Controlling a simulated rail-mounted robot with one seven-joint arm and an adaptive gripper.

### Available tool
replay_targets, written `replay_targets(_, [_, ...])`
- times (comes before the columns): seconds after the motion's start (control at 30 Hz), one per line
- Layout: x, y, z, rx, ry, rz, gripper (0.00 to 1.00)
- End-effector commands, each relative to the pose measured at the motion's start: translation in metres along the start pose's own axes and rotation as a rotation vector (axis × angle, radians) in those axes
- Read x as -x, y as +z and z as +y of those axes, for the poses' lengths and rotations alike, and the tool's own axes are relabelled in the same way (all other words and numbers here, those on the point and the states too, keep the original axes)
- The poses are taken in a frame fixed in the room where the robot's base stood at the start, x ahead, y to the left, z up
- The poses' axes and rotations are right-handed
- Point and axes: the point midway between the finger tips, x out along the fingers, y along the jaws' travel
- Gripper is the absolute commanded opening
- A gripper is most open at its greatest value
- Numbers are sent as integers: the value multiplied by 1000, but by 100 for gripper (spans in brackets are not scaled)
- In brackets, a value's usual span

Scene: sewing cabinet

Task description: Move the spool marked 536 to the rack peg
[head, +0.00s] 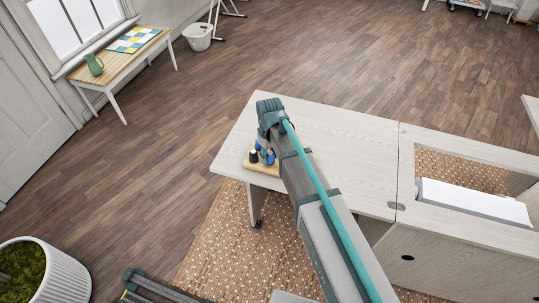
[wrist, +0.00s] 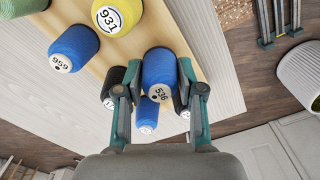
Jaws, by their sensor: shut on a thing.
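Black spools show beside both fingers, partly covered. The spools are over a wooden board (wrist: 211,58). I cannot make out a rack peg in either view. In the head view my arm hides most of the gripper.
A blue spool marked 959 (wrist: 74,48), a yellow spool marked 931 (wrist: 117,16) and a green spool (wrist: 20,6) are at upper left in the wrist view. In the head view, the board (head: 264,168) lies near the left end of the pale cabinet top (head: 345,150), which is otherwise largely clear.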

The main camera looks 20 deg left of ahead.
Motion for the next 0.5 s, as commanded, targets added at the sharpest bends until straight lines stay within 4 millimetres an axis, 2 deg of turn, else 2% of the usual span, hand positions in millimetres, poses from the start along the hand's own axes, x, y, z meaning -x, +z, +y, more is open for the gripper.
replay_targets(0.03, [0,0,0,0,0,0,40])
replay_targets(0.2, [0,0,0,0,0,0,67])
replay_targets(0.5, [1,0,0,0,0,0,67])
